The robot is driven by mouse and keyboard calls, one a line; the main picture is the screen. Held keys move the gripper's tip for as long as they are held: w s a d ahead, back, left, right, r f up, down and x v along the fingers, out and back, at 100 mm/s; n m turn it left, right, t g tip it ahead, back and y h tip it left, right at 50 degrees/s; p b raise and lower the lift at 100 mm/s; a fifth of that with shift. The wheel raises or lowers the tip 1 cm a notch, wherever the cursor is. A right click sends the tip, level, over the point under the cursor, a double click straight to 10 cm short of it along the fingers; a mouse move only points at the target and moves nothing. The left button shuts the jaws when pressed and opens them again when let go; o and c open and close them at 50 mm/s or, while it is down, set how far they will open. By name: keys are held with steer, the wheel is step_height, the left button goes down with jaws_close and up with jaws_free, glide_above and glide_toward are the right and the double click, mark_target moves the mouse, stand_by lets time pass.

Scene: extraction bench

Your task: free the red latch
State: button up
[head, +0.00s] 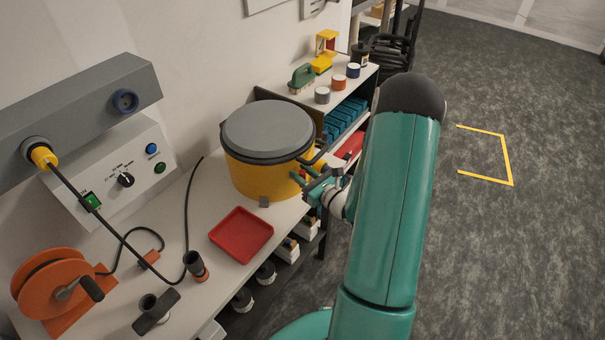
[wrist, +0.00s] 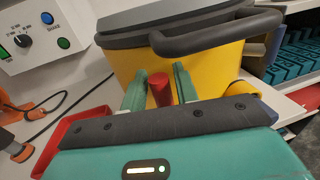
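The red latch (wrist: 159,89) is a short red piece on the front of the yellow drum (wrist: 222,66), below its grey lid and dark handle. In the head view the yellow drum (head: 262,180) stands on the bench; only a small bit of red shows by the gripper. My gripper (wrist: 160,78) is open, its two green fingers one on each side of the latch. Slim gaps seem to show, so contact is unclear. In the head view my gripper (head: 317,184) is at the drum's right side, partly hidden by my arm.
A red tray (head: 241,234) lies in front of the drum. An orange cable reel (head: 55,290), hose ends and a grey control box (head: 118,170) are at left. A shelf with blue boxes (head: 343,120) stands behind. Floor at right is clear, with a yellow marking (head: 509,160).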

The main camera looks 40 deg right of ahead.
jaws_close()
steer(key=shift+s+a+n, duration=0.1)
steer(key=shift+n, duration=0.3)
steer(key=n, duration=0.2)
steer(key=a+n, duration=0.1)
steer(key=n, duration=0.2)
steer(key=f+n+t+y, duration=0.1)
steer(key=n, duration=0.1)
steer(key=shift+s+a+n, duration=0.3)
steer(key=shift+a, duration=0.05)
steer(key=n+y, duration=0.1)
steer(key=n, duration=0.3)
steer(key=f+n+y, duration=0.1)
steer(key=n, duration=0.3)
steer(key=a+f+n+y, duration=0.1)
steer(key=n, duration=0.2)
steer(key=shift+s+f+n, duration=0.1)
steer(key=shift+s+n, duration=0.1)
steer(key=shift+n, duration=0.2)
